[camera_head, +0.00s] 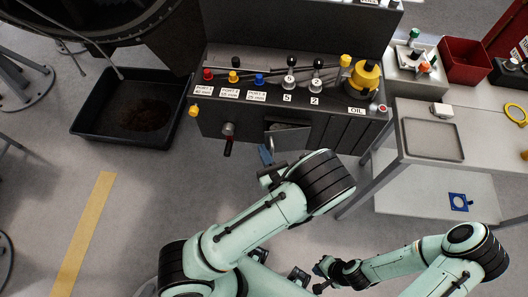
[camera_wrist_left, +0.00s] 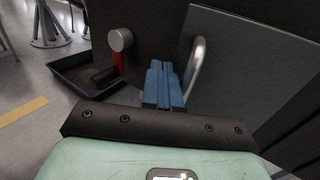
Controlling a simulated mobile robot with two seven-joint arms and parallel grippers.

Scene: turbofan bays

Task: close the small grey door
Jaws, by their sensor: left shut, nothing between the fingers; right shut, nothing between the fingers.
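The small grey door (camera_head: 290,139) is on the front of the dark console, below the knobs. It looks ajar, standing at an angle to the console front, with a dark gap above it. In the left wrist view the door (camera_wrist_left: 250,70) fills the right side, with a curved metal handle (camera_wrist_left: 196,68) near its left edge. My left gripper (camera_head: 265,154) is shut and empty, in front of the door's left side. Its blue fingers (camera_wrist_left: 163,84) appear just left of the handle; contact cannot be told. My right gripper (camera_head: 324,270) is shut and empty, low in the head view, away from the console.
A black drip tray (camera_head: 100,120) lies on the floor at left. A grey workbench (camera_head: 450,125) stands at right.

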